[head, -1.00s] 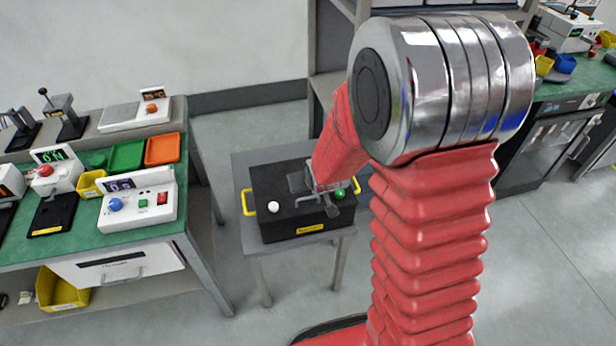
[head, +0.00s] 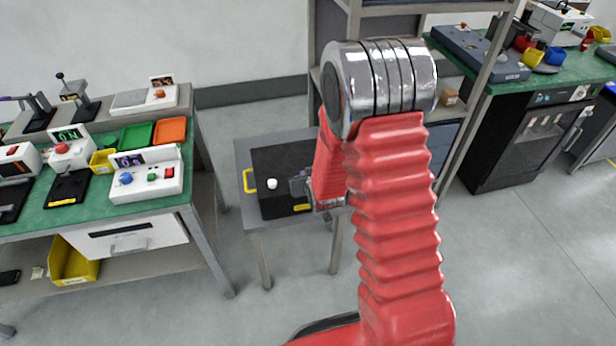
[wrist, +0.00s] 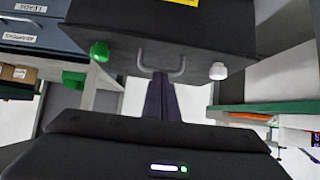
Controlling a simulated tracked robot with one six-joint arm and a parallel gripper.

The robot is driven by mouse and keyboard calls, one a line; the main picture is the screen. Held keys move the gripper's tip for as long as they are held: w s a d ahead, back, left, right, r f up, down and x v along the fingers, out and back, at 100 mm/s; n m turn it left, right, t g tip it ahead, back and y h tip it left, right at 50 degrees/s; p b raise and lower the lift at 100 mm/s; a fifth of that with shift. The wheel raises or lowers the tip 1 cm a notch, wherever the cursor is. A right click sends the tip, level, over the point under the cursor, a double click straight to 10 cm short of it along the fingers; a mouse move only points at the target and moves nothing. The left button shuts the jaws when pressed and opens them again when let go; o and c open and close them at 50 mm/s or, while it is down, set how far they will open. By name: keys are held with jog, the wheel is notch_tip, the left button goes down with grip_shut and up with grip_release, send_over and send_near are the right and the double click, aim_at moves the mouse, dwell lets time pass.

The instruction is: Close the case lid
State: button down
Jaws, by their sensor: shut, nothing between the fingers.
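The black case (head: 285,160) stands on a small grey table (head: 246,150). Its top looks flat and dark, and I see no raised lid. A white knob (head: 272,184) and a yellow side handle (head: 249,181) show at its left; my arm hides its right part. In the wrist view the case (wrist: 200,35) fills the top, with a grey bail handle (wrist: 163,68) between a green knob (wrist: 99,51) and the white knob (wrist: 218,71). My gripper (wrist: 162,85) is shut and empty, its dark fingers close to the bail handle; I cannot tell whether they touch.
A green-topped bench (head: 100,212) with trays and instruments stands left of the small table. A shelf rack (head: 330,30) stands behind it, and another bench with a dark cabinet (head: 520,130) is at the right. The floor (head: 530,250) at the front right is clear.

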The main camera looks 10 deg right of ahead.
jog(key=f, duration=0.1)
jog(key=s+f, duration=0.1)
jog(key=f, duration=0.1)
jog(key=shift+s, duration=0.2)
jog(key=shift+w+a+r, duration=0.1)
jog(key=shift+w+r, duration=0.3)
jog(key=shift+r, duration=0.4)
jog(key=shift+w+r, duration=0.25)
jog(key=shift+r, duration=0.4)
jog(key=s+f, duration=0.1)
jog(key=s, duration=0.8)
jog(key=shift+s+f+t, duration=0.2)
jog(key=shift+f+t, duration=0.1)
jog(key=shift+f, duration=0.05)
